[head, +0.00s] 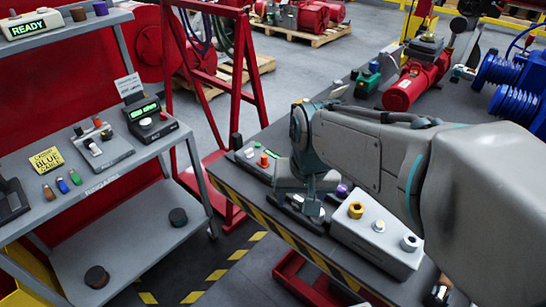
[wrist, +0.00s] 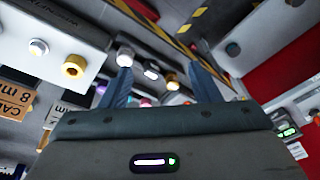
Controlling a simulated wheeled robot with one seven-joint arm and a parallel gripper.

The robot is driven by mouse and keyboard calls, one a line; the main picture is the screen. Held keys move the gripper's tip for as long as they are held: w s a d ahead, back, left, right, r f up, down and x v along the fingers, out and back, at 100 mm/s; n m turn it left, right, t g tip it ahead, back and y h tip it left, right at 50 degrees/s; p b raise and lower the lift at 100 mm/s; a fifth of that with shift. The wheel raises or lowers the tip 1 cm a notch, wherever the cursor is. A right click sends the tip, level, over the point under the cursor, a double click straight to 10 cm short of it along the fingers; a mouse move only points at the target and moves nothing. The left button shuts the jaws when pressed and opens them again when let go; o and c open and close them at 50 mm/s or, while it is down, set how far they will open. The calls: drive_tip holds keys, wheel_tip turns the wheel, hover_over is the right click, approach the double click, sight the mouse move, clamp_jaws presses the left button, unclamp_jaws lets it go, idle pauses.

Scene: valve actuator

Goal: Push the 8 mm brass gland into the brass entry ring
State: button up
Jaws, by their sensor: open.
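A brass ring (head: 356,210) stands on top of the pale grey box on the bench, at its left end. It also shows in the wrist view (wrist: 75,66), upper left. My gripper (head: 312,205) hangs pointing down just left of that box, over a dark strip on the bench. In the wrist view my gripper (wrist: 158,67) is open, its two blue-grey fingers apart with nothing held. A small brass-coloured piece (wrist: 172,82), possibly the gland, shows between the fingers beyond the palm. Its size marking is not readable, and in the head view my gripper hides that spot.
The pale grey box (head: 345,233) also carries a white fitting (head: 379,226) and a silver ring (head: 409,243). White fittings (wrist: 125,57) stand near the left finger. A yellow card (head: 46,160) lies on the shelf at left. A red actuator (head: 410,85) lies farther back on the bench.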

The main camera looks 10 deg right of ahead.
drive_tip(key=w+f+m+g+p, duration=0.2)
drive_tip(key=w+m+p, duration=0.2)
drive_tip(key=w+m, duration=0.9)
drive_tip(key=w+f+n, duration=0.1)
drive_tip(key=f, duration=0.3)
drive_tip(key=w+f+n+p, duration=0.1)
drive_tip(key=f+n, duration=0.1)
drive_tip(key=f, duration=0.2)
drive_tip(key=w+f+n, duration=0.1)
drive_tip(key=f, duration=0.4)
drive_tip(key=shift+w+d+f, duration=0.1)
drive_tip(key=shift+w, duration=0.15)
drive_tip(key=c, duration=1.1)
